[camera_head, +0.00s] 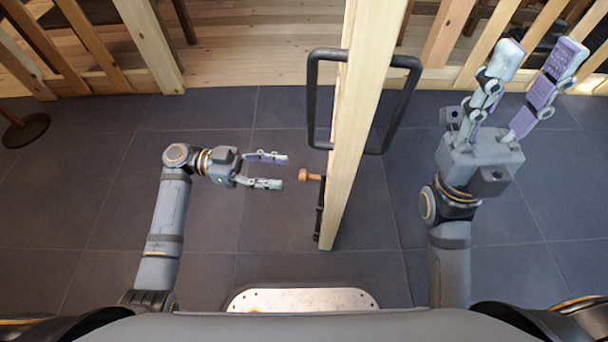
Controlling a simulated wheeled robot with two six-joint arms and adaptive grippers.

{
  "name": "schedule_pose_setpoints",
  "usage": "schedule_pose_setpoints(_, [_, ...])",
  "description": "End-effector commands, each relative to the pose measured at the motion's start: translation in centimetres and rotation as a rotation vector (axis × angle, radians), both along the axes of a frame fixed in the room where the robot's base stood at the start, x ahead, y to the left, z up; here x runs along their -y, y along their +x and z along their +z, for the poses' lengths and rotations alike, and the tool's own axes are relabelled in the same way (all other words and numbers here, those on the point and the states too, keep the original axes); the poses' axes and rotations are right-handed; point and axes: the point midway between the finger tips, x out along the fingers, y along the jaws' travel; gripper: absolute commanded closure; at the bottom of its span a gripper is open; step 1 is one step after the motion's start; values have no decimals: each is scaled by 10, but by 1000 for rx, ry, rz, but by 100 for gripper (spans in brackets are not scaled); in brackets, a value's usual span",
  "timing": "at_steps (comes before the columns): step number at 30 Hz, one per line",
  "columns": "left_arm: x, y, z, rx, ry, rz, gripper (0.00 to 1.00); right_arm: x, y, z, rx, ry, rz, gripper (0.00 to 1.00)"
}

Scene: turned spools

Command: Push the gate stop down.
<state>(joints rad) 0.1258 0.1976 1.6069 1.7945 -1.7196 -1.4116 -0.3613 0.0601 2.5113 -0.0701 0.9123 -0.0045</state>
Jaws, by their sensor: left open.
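The wooden gate (352,135) stands edge-on in the middle of the view. The gate stop (310,175) is a small turned wooden knob on the left side of the gate's near end, with a dark metal bar (320,212) beside it. My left gripper (285,171) is open and empty, just left of the knob. Its two fingers point at the knob, and a small gap shows between them. My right gripper (545,55) is open and empty at the upper right, apart from the gate. Whether the stop touches the floor cannot be seen.
Dark pull handles stick out from both sides of the gate, one on the left (311,100) and one on the right (405,105). A slatted wooden fence (150,45) runs along the back.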

Motion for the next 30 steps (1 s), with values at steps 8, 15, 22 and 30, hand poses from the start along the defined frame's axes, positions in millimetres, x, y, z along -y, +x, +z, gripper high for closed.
schedule_pose_setpoints(8, [55, -9, -3, -1, -3, 1, 52, -2, 2, -19, -7, -8, -5, 63])
schedule_pose_setpoints(15, [70, -11, -1, -3, 1, 2, 52, -2, 2, -22, -8, -12, -8, 63])
schedule_pose_setpoints(22, [70, -11, -1, -4, 3, 2, 56, -3, 2, -22, -9, -12, -8, 63])
schedule_pose_setpoints(30, [70, -11, -1, -4, 2, 2, 92, -2, 2, -22, -8, -12, -8, 63])
